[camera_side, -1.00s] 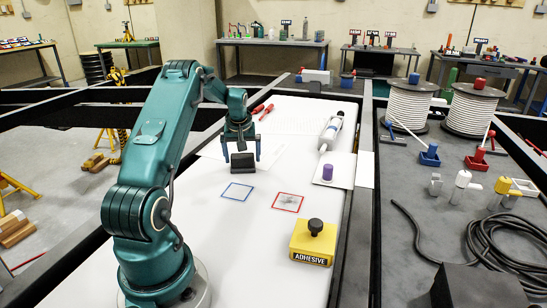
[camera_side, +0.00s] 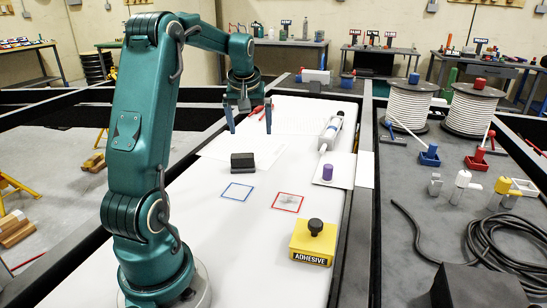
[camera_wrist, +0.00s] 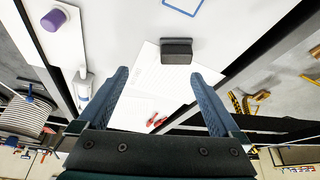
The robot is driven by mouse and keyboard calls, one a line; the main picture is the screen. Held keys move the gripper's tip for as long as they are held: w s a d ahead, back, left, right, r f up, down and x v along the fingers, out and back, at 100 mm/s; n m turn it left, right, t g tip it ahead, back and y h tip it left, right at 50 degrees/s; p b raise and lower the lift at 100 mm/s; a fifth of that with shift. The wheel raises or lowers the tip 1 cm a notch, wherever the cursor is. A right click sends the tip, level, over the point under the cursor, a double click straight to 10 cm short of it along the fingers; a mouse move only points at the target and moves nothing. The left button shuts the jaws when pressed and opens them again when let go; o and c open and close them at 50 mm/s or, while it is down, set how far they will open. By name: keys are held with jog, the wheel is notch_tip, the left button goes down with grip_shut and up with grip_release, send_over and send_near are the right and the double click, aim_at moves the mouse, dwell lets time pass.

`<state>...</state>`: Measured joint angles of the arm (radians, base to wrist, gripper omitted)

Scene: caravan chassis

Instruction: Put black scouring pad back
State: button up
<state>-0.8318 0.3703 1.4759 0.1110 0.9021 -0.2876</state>
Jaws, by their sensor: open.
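The black scouring pad (camera_side: 242,162) stands on the white work surface, at the edge of a white sheet and just behind the blue square outline (camera_side: 237,192). It also shows in the wrist view (camera_wrist: 176,51), beyond my fingertips. My gripper (camera_side: 249,130) is open and empty, above and behind the pad and apart from it. Its two blue fingers show in the wrist view (camera_wrist: 158,78), spread wide with nothing between them. A red square outline (camera_side: 288,202) lies to the right of the blue one, with a faint grey smudge inside it.
A yellow adhesive tub (camera_side: 313,243) stands at the front right. A purple-capped item (camera_side: 327,173) and a white cartridge (camera_side: 331,131) stand and lie along the right side. Red-handled tools (camera_side: 268,113) lie behind. A dark frame rail (camera_side: 362,170) borders the surface. The front left surface is clear.

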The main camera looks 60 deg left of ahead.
jog(key=d+r+m+t, duration=0.1)
jog(key=d+r+m, duration=0.2)
jog(key=d, duration=0.7)
jog(key=s+d+f+m+t+h, duration=0.1)
jog(key=s+d+m, duration=0.3)
jog(key=d, duration=0.6)
jog(key=s+d+f+m+t+h, duration=0.1)
jog(key=s+d+m+h, duration=0.2)
jog(key=d, duration=0.7)
jog(key=s+m, duration=0.2)
jog(key=s, duration=0.2)
jog(key=shift+s+d, duration=0.15)
jog(key=shift+d, duration=0.1)
